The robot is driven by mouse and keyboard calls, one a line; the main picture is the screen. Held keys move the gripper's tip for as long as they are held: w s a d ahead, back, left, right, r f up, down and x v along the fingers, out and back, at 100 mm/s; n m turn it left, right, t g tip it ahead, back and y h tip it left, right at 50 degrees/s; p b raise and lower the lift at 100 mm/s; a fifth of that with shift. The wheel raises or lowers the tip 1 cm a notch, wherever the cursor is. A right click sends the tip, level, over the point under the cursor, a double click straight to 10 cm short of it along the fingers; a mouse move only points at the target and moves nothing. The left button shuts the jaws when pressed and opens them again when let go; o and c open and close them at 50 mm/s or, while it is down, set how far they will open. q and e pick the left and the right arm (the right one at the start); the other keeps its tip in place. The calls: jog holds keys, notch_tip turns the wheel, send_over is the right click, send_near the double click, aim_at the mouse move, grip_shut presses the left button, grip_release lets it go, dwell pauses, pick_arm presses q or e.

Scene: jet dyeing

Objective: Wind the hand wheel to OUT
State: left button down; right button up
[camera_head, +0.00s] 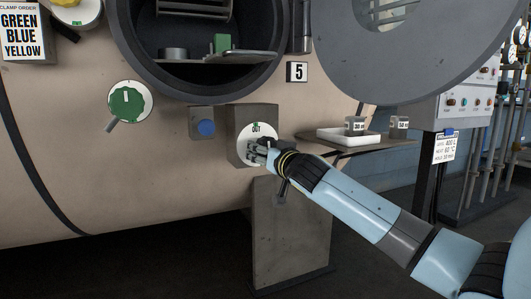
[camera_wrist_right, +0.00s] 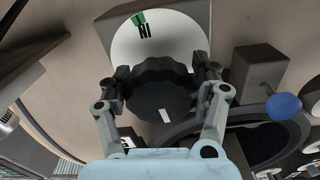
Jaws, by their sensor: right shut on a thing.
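The hand wheel (camera_wrist_right: 158,92) is a dark, scalloped knob on a white round plate (camera_head: 252,152), mounted on a grey box below the round opening. The plate reads OUT beside a green mark at its top in the head view. In the right wrist view, which looks upside down, the plate (camera_wrist_right: 180,35) shows another green mark and inverted letters that look like IN. A white mark on the knob lies on the side away from those letters. My right gripper (camera_head: 262,149) is shut on the hand wheel, with one finger on each side. It hides much of the wheel in the head view.
A blue ball-ended knob (camera_head: 207,128) sticks out just left of the wheel's box; it shows in the wrist view (camera_wrist_right: 284,105). A green dial (camera_head: 126,102) is farther left. A shelf with a white tray (camera_head: 343,137) and small containers stands right, above my right forearm.

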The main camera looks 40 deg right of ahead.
jog(key=shift+f, duration=0.3)
jog(key=o, duration=1.1)
jog(key=shift+r, duration=0.1)
jog(key=shift+o, duration=0.2)
jog(key=shift+r, duration=0.1)
jog(key=shift+s, duration=0.15)
jog(key=v, duration=1.1)
jog(key=shift+s+a, duration=0.2)
jog(key=shift+s, duration=0.2)
